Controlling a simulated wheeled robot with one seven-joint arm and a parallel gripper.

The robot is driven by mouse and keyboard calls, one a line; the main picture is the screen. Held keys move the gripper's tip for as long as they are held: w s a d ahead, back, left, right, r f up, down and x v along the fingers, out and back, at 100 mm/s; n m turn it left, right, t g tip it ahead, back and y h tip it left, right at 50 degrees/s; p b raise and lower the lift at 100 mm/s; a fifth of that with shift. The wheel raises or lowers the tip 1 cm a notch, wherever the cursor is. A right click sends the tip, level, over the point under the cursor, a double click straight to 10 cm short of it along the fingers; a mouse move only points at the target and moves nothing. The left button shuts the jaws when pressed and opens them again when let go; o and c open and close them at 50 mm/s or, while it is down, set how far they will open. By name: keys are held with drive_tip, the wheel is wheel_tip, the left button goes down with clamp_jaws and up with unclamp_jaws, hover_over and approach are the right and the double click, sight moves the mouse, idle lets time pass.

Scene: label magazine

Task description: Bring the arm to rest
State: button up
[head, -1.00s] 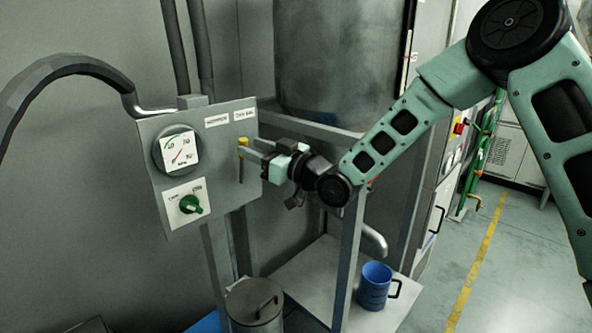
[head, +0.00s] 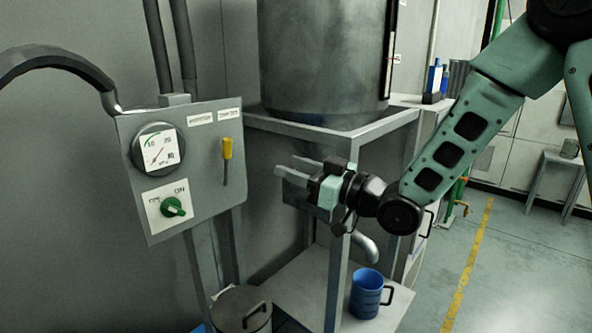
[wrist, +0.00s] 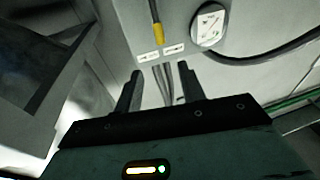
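My gripper (head: 293,172) is in the middle of the head view, to the right of the grey control panel (head: 203,125) and apart from it. In the wrist view my gripper (wrist: 158,85) shows two fingers spread apart with nothing between them. A yellow-handled lever (head: 227,150) is on the panel's right side, with its yellow end up. The lever also shows in the wrist view (wrist: 158,33). A round gauge (head: 158,150) and a green rotary switch (head: 173,207) are on the panel's left side.
A large grey tank (head: 325,65) sits in a metal frame (head: 335,140) close behind my gripper. A blue mug (head: 366,292) stands on the low shelf below, and a lidded metal pot (head: 241,310) is at the bottom. Open floor (head: 500,270) lies to the right.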

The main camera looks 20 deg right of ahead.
drive_tip(key=s+a+f+g+h, duration=0.5)
drive_tip(key=s+f+h, duration=0.2)
drive_tip(key=f, duration=0.2)
drive_tip(key=s+d+g+h, duration=0.1)
drive_tip(key=s+g+h, duration=0.1)
drive_tip(key=s, duration=0.6)
drive_tip(key=s+d+f+m+g+h, duration=0.1)
drive_tip(key=s+g, duration=0.3)
drive_tip(key=s, duration=0.4)
drive_tip(key=s+d+f+g+h, duration=0.1)
drive_tip(key=s+d+g+h, duration=0.1)
drive_tip(key=s, duration=0.6)
drive_tip(key=shift+m+g+h, duration=0.4)
drive_tip(key=shift+h, duration=0.2)
drive_tip(key=shift+f, duration=0.1)
